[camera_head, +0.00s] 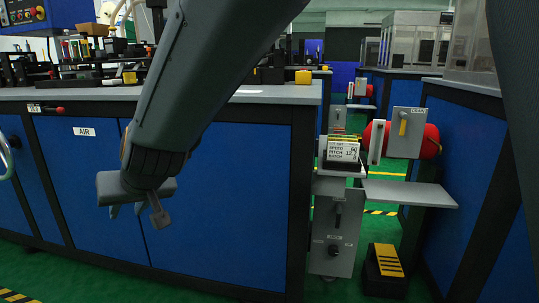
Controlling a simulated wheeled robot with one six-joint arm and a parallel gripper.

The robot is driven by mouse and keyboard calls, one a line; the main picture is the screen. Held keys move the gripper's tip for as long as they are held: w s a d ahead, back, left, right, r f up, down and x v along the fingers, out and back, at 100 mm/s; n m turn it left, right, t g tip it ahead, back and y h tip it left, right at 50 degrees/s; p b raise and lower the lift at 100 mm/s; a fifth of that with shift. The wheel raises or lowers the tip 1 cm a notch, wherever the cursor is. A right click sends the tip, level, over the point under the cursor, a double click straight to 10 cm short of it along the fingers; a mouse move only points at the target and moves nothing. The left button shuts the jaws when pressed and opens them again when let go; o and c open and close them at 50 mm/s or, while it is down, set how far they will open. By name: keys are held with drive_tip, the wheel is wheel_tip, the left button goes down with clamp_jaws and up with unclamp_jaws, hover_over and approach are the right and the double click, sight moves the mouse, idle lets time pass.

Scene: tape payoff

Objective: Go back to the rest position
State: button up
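My arm reaches down from the top of the view across the blue bench. My gripper (136,207) hangs at its end in front of the blue bench panels, pointing down. Small finger parts show below its grey body, but I cannot tell how far apart they are. I see nothing held in it. It is well to the left of the tape payoff station and apart from it. The station has a grey panel with a yellow handle (403,122), red rolls (430,141), and a white label block (343,151) on a small shelf.
The blue bench (220,215) with a grey top stands close behind my gripper. A grey side plate (408,193) juts out at the station. A black and yellow pedal (386,262) lies on the green floor. Another blue bench (470,170) stands at the right.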

drive_tip(key=s+d+f+g+h, duration=0.3)
drive_tip(key=s+d, duration=0.8)
drive_tip(key=d, duration=0.4)
drive_tip(key=s+d+f+g+h, duration=0.2)
drive_tip(key=s+d+g+h, duration=0.1)
drive_tip(key=s+d, duration=1)
drive_tip(key=w+d+r+m+p, duration=0.1)
drive_tip(key=d+r+m+p, duration=0.2)
drive_tip(key=d+r+p, duration=0.8)
drive_tip(key=w+d+r+m+h+p, duration=0.1)
drive_tip(key=d+r+m+p, duration=0.3)
drive_tip(key=d+r+p, duration=0.6)
drive_tip(key=shift+w+d+r+p, duration=0.15)
drive_tip(key=shift+d+r+p, duration=0.25)
drive_tip(key=shift+r+p, duration=5.85)
wheel_tip(320, 180, down, 5)
drive_tip(key=p, duration=0.4)
drive_tip(key=shift+r+p, duration=0.15)
drive_tip(key=shift+p, duration=0.2)
